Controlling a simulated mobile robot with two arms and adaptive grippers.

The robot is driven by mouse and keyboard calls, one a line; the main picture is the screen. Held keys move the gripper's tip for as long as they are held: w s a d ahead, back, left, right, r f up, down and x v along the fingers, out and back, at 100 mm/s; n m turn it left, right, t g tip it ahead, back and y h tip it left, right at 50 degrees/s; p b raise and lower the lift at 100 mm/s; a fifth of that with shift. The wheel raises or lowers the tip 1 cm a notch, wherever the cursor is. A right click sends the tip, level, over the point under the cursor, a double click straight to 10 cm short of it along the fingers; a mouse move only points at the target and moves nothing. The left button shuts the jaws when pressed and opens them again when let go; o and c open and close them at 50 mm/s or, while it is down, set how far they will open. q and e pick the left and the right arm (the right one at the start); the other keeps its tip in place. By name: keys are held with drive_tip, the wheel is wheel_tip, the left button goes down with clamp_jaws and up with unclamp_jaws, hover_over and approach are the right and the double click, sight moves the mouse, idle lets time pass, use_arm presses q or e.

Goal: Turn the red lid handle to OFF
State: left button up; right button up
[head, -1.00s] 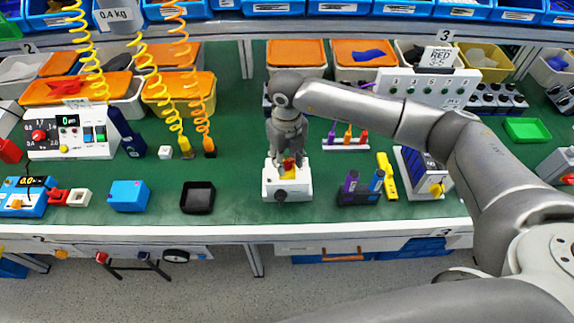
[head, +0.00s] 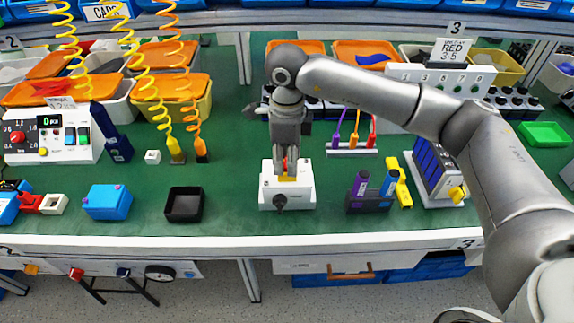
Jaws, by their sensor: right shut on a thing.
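A white switch box (head: 301,196) stands near the front edge of the green bench, with a yellow plate (head: 287,179) on top and a dark round knob on its front face. My right gripper (head: 286,172) points straight down onto the top of the box. It is shut on the red lid handle (head: 285,163), of which only a small bit shows between the fingers. The rest of the handle and any ON or OFF marking are hidden or too small to read. My left gripper is not in view.
A black tray (head: 184,218) and a blue box (head: 107,202) lie left of the switch box. Coiled hoses (head: 150,85) hang at the left.

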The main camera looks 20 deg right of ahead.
drive_tip(key=shift+n+b, duration=0.75)
drive_tip(key=shift+n, duration=0.15)
drive_tip(key=o, duration=1)
drive_tip(key=shift+o, duration=0.2)
wheel_tip(320, 180, up, 12)
